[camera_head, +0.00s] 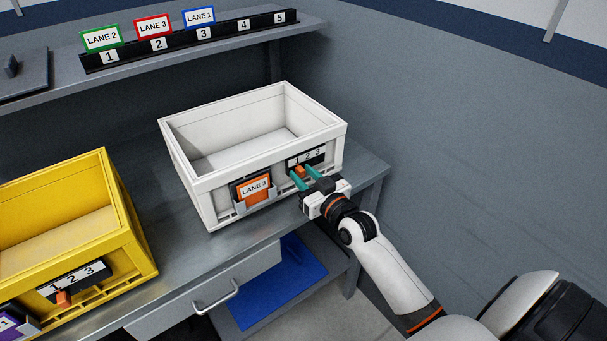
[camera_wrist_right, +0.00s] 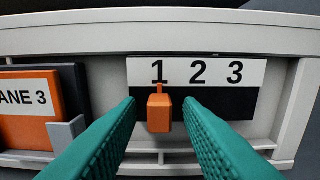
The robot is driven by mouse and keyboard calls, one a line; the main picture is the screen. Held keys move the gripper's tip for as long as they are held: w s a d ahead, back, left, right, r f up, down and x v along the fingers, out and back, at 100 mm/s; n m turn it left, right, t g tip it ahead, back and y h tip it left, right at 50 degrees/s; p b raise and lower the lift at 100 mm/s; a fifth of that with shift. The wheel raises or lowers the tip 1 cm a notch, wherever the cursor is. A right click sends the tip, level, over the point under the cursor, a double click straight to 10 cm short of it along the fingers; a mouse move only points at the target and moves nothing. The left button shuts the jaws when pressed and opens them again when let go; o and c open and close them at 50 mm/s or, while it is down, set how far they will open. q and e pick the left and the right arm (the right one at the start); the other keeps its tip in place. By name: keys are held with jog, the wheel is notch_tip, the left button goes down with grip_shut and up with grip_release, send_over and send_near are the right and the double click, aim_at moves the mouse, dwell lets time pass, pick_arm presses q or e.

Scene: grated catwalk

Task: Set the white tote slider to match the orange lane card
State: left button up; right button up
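The white tote (camera_head: 195,190) stands on the grey bench. Its orange lane card (camera_head: 256,189) reads LANE 3 and sits in a holder on the front; part of it shows in the right wrist view (camera_wrist_right: 28,134). To its right is a scale plate (camera_wrist_right: 226,72) marked 1, 2, 3. The orange slider knob (camera_wrist_right: 159,113) is under the 1. My right gripper (camera_wrist_right: 160,106) is open, with its teal fingers on either side of the knob and a small gap at each side. In the head view the right gripper (camera_head: 304,170) is at the tote's front. My left gripper is not in view.
A yellow tote (camera_head: 135,240) stands on the left, with its own 1-2-3 slider and a purple card (camera_head: 8,322). A shelf above holds a black numbered rack (camera_head: 262,32) with green, red and blue lane cards. A blue mat (camera_head: 280,285) lies below the bench.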

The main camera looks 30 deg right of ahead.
aim_at(317, 160)
jog(key=c, duration=0.6)
jog(key=shift+o, duration=0.2)
jog(key=shift+w+d+b, duration=0.1)
jog(key=shift+d+b, duration=0.95)
jog(key=shift+d, duration=1.95)
jog(key=o, duration=0.6)
jog(key=shift+c, duration=0.2)
